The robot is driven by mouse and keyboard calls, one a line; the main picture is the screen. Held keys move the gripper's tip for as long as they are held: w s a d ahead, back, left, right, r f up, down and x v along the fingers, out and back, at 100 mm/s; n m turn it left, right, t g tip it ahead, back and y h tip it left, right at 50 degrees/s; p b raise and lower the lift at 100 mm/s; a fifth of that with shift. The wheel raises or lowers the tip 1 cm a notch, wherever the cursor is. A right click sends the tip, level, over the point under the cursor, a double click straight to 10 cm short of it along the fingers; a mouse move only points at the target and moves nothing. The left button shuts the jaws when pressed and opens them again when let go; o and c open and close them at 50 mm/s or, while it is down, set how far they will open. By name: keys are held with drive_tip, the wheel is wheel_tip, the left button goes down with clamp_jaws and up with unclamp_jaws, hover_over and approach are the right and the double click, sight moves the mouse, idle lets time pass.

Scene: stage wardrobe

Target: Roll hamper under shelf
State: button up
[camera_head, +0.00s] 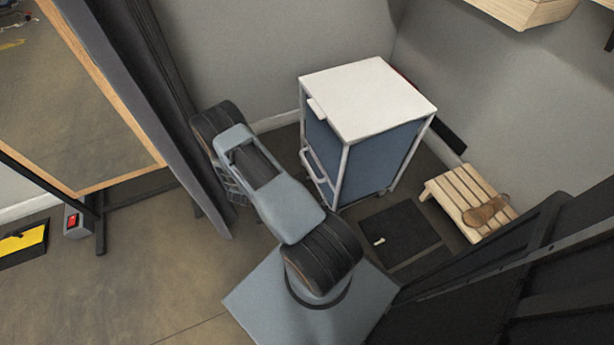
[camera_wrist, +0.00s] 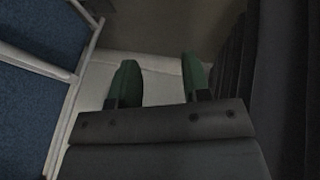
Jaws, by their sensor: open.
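The hamper (camera_head: 350,160) stands upright in the back corner, with blue fabric sides, a white frame and a flat white top. A white handle bar is on its left-facing side. Its blue side and white bars fill the left of the wrist view (camera_wrist: 35,95). My gripper (camera_wrist: 158,72) is open and empty, its two green fingers apart, beside the hamper's frame without visible contact. In the head view my arm hides most of the gripper. A light wooden shelf (camera_head: 525,12) is on the right wall at the top edge, only partly in view.
A dark curtain (camera_head: 170,110) hangs left of my arm, next to a wood-framed mirror (camera_head: 80,110). A slatted wooden rack (camera_head: 462,195) with a brown shoe (camera_head: 485,211) stands right of the hamper. A dark floor mat (camera_head: 400,232) lies in front. Open floor is at lower left.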

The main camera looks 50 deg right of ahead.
drive_tip(key=s+d+f+g+h, duration=0.1)
drive_tip(key=s+d+f+h, duration=0.25)
drive_tip(key=d+h, duration=0.2)
drive_tip(key=n+g+h+b, duration=0.1)
drive_tip(key=n+g+h, duration=0.15)
drive_tip(key=h, duration=0.35)
approach(308, 165)
drive_tip(key=shift+t+y, duration=0.25)
drive_tip(key=d+b, duration=0.1)
drive_tip(key=d, duration=0.2)
drive_tip(key=d+f+b, duration=0.1)
drive_tip(key=d, duration=0.2)
drive_tip(key=d+f+b, duration=0.1)
drive_tip(key=d, duration=0.2)
drive_tip(key=shift+s+d+f, duration=0.1)
drive_tip(key=shift+d+f, duration=0.1)
drive_tip(key=shift+d, duration=0.2)
clamp_jaws()
